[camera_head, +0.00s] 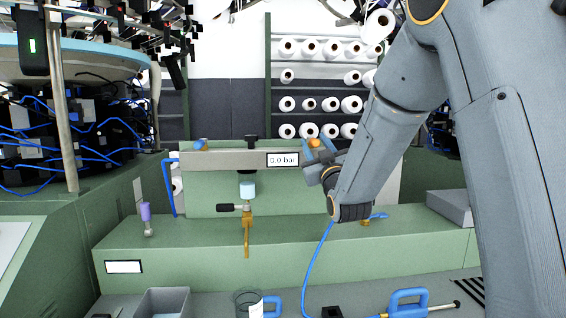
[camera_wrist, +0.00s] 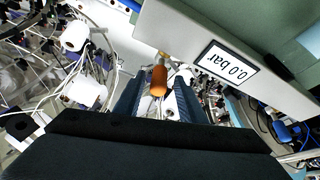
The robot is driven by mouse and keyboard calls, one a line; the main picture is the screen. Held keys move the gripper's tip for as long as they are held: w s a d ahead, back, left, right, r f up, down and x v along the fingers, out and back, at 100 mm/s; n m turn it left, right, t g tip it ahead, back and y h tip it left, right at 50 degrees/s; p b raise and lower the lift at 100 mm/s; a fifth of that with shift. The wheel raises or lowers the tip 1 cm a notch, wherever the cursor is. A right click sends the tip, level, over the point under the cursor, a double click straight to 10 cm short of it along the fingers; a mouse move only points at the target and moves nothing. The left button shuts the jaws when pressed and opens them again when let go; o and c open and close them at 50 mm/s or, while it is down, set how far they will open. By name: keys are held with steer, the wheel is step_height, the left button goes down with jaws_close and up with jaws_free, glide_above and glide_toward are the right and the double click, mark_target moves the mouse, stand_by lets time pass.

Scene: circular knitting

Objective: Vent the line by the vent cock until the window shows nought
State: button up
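A grey bar-shaped line (camera_head: 225,160) runs across the green machine bed, and its window (camera_head: 283,160) reads 0.0 bar. In the wrist view my gripper (camera_wrist: 160,88) looks open, with gaps beside the knob. Contact cannot be told.
Below the line hang a pale blue bowl (camera_head: 247,190) and a brass cock (camera_head: 247,218) with a black handle. A purple-topped part (camera_head: 146,214) stands left. A grey bin (camera_head: 163,303), a blue-handled tool (camera_head: 408,300) and a blue hose (camera_head: 316,262) are in front.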

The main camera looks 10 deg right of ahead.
steer(key=shift+b+v, duration=0.45)
steer(key=shift+v, duration=1.9)
steer(key=shift+f, duration=0.1)
